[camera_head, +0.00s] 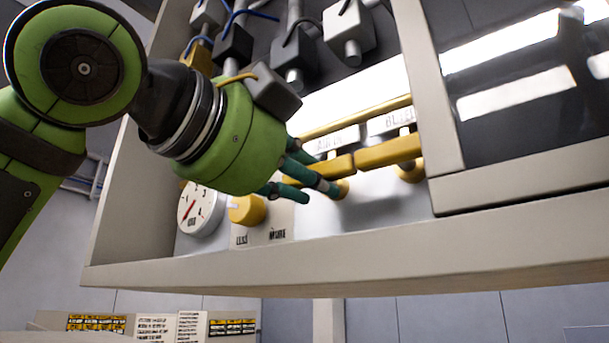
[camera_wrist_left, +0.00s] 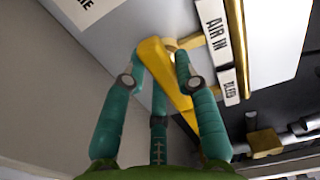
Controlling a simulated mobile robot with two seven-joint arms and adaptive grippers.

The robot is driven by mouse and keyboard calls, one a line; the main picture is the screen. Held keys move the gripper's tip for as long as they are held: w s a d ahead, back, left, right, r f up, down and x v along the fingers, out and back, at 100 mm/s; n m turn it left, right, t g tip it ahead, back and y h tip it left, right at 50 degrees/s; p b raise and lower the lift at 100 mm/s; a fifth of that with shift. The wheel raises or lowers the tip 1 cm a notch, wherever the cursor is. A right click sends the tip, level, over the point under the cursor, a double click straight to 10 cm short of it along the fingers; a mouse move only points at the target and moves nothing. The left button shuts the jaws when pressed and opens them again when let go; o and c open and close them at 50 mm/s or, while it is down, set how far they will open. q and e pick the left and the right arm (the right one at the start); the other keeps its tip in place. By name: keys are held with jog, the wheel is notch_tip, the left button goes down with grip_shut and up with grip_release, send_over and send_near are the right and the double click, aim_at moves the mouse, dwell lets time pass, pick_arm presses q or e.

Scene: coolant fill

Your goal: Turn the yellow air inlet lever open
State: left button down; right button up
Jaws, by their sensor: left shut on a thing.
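The yellow air inlet lever (camera_head: 332,168) is a flat bar on the white panel inside the cabinet, below the "AIR IN" label. In the head view it lies nearly level, and its left part is hidden by my left gripper (camera_head: 317,180). In the left wrist view my left gripper (camera_wrist_left: 160,66) has its teal fingers on both sides of the yellow lever (camera_wrist_left: 167,72), shut on it near one end. My right gripper is not in view.
A second yellow lever (camera_head: 390,152) sits just right, under the "BLEED" label. A yellow knob (camera_head: 247,209) and a round gauge (camera_head: 201,208) are to the left. The cabinet's pale bottom edge (camera_head: 330,256) runs below, and a frame post (camera_head: 428,90) stands right.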

pick_arm(q)
jog(key=shift+r+m+b, duration=0.1)
jog(key=shift+m+b, duration=0.35)
jog(key=shift+m, duration=0.65)
jog(key=m, duration=0.2)
jog(key=shift+w+a+r+m, duration=0.1)
jog(key=shift+a+r+m, duration=0.05)
jog(key=shift+m, duration=0.25)
jog(key=m, duration=0.2)
jog(key=shift+r+m+b, duration=0.15)
jog(key=shift+m+b, duration=0.15)
jog(key=shift+b, duration=0.05)
jog(key=m, duration=0.4)
jog(key=shift+r+m, duration=0.2)
jog(key=shift+m, duration=0.1)
jog(key=m, duration=0.5)
jog(key=shift+r+p, duration=0.2)
jog(key=shift+p, duration=0.2)
jog(key=shift+m, duration=0.4)
